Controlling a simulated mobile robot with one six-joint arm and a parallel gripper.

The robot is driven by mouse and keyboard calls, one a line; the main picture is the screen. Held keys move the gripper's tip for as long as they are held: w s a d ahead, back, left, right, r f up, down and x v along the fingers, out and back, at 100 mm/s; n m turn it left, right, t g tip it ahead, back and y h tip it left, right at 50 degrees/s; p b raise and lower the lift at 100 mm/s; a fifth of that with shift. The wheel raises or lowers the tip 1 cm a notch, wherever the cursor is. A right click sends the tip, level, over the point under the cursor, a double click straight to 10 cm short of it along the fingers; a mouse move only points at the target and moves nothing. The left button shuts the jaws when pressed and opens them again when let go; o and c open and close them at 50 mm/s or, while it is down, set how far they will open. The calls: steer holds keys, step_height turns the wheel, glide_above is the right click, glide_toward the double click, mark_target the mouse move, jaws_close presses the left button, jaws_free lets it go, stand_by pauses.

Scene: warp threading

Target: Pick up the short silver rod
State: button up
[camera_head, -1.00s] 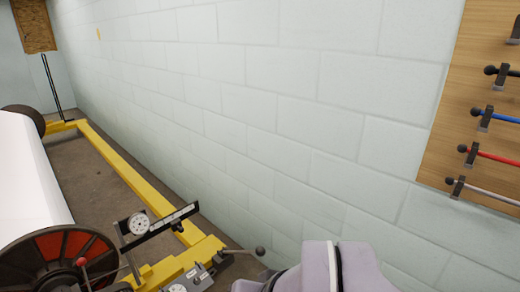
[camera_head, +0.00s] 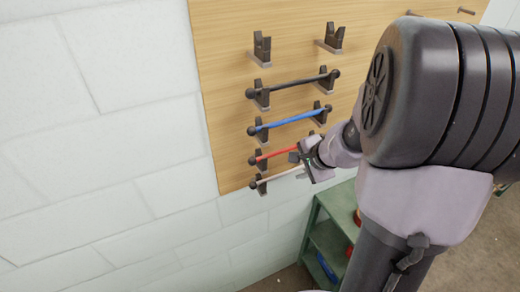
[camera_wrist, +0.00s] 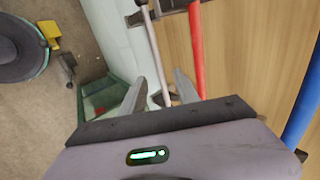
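The silver rod (camera_head: 280,175) is the lowest rod on the wooden wall board, resting in dark holders with a dark ball at its left end. My gripper (camera_head: 305,160) is at the right part of the lower rods and hides their right ends. In the wrist view the silver rod (camera_wrist: 154,50) runs between the two fingers of my gripper (camera_wrist: 159,78). The fingers are open, with gaps visible beside the rod. Whether the fingertips reach past the rod's depth is hard to tell.
A red rod (camera_head: 277,153) lies just above the silver one, close to one finger. A blue rod (camera_head: 288,121) and a black rod (camera_head: 293,83) are higher on the board (camera_head: 222,70). A green shelf unit (camera_head: 338,202) stands below.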

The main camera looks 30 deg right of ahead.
mark_target(287, 173)
steer(key=b+x, duration=0.2)
steer(key=x, duration=0.5)
steer(key=shift+s+f, duration=0.1)
steer(key=shift+f, duration=0.25)
steer(key=shift+a+r, duration=0.1)
jaws_close()
